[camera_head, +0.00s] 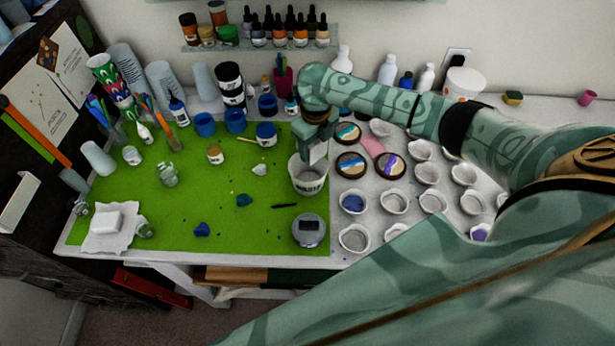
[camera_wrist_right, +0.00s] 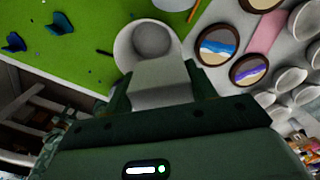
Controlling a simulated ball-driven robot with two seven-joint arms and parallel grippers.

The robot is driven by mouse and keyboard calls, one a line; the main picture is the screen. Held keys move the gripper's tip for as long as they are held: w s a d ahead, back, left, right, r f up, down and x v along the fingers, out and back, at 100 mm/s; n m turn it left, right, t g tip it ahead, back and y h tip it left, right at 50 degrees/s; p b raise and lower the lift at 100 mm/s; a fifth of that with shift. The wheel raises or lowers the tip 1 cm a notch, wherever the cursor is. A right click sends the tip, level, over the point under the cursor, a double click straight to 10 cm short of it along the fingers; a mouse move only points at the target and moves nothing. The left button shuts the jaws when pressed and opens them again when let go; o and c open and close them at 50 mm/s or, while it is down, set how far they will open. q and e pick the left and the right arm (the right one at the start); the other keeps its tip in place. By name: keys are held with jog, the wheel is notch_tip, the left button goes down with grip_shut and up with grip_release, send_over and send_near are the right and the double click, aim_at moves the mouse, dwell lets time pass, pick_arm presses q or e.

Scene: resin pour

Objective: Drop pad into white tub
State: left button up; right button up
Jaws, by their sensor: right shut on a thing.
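The white tub (camera_head: 308,184) stands on the green mat near its right edge, with dark lettering on its front. It also shows in the wrist view (camera_wrist_right: 123,48), where its round grey bottom is seen past the pad. My right gripper (camera_head: 316,143) is above the tub, shut on a pale pad (camera_head: 318,153). In the wrist view the pad (camera_wrist_right: 158,77) sits between the two fingers (camera_wrist_right: 159,92) and overlaps the tub's near rim. I cannot tell whether the pad touches the tub. My left gripper is not in view.
The green mat (camera_head: 185,245) holds jars, cups and blue lumps. A round scale-like device (camera_head: 310,230) stands in front of the tub. Round painted pieces (camera_head: 351,162) and several small white cups (camera_head: 394,201) stand to the right. A white block (camera_head: 104,221) lies on a sheet at left.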

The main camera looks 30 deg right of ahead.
jog(key=o, duration=1)
jog(key=shift+c, duration=0.2)
jog(key=shift+r, duration=0.1)
notch_tip(320, 180, up, 16)
jog(key=p, duration=0.3)
jog(key=shift+p, duration=0.3)
